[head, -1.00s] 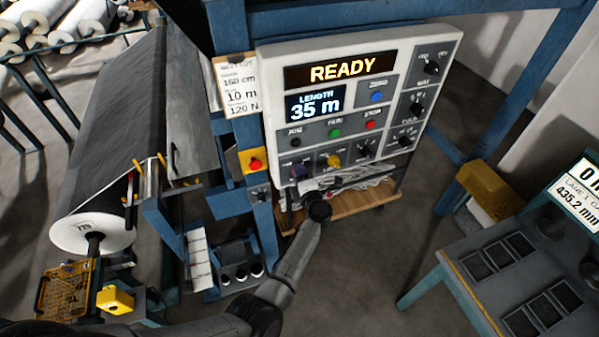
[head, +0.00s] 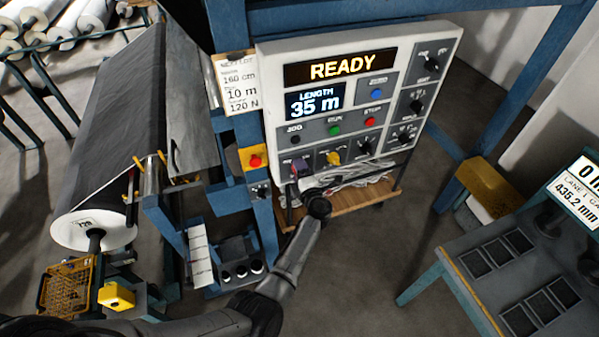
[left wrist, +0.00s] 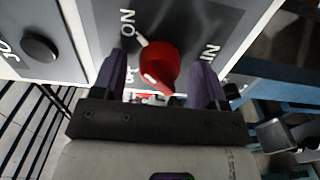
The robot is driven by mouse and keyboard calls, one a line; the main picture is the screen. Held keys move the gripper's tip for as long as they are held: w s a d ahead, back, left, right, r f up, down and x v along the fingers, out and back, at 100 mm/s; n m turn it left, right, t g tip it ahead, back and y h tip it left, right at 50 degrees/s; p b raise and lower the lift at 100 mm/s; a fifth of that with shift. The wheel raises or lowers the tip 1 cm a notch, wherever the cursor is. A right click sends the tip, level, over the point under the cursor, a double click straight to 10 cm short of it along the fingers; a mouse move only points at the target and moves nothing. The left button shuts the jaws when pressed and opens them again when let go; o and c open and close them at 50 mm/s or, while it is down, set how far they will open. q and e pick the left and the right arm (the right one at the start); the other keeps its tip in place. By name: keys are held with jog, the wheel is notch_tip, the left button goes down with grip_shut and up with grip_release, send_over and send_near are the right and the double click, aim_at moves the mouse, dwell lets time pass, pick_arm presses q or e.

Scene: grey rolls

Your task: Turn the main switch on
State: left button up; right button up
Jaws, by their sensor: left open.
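The main switch is a red rotary knob (left wrist: 158,66) on the grey panel face in the left wrist view. A white mark shows on the knob's lower part; a white line and the lettering ON lie above it to the left. My left gripper (left wrist: 163,82) is open, with one purple finger on each side of the knob; I cannot tell whether they touch it. In the head view the left gripper (head: 296,171) is at the lower left corner of the control panel (head: 388,60) and mostly hides the switch.
Other buttons and knobs are close by, including a yellow knob (head: 333,159) and a black button (left wrist: 40,47). A red emergency button on a yellow box (head: 254,160) is to the left. A wooden cart (head: 352,199) stands below the panel. A table (head: 455,268) stands at right.

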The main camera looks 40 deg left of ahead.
pick_arm(q)
jog(key=shift+f+n+b, duration=0.1)
jog(key=shift+n+b, duration=0.3)
jog(key=n+b, duration=0.8)
jog(key=n, duration=0.1)
jog(key=n+b, duration=0.4)
jog(key=n, duration=0.1)
jog(key=shift+f, duration=0.25)
jog(key=n+b, duration=0.1)
jog(key=n, duration=0.2)
jog(key=shift+r+b, duration=0.2)
jog(key=shift+b, duration=0.2)
jog(key=b+v, duration=0.1)
jog(key=v, duration=1.3)
jog(key=s+d+r+m+t+h+p, duration=0.35)
jog(key=r+m+t+h, duration=0.35)
jog(key=m, duration=0.5)
jog(key=s+d+r+m+t+h+p, duration=0.2)
jog(key=d+r+m+t+h+p, duration=0.25)
jog(key=m+t, duration=0.55)
jog(key=s+d+f+m+g+h+p, duration=0.2)
jog(key=d+m+g+h, duration=0.3)
jog(key=m+h, duration=0.5)
jog(key=s+m+g+p, duration=0.1)
jog(key=m, duration=0.3)
jog(key=shift+s+d+m, duration=0.2)
jog(key=shift+s+m, duration=0.1)
jog(key=shift+s, duration=0.1)
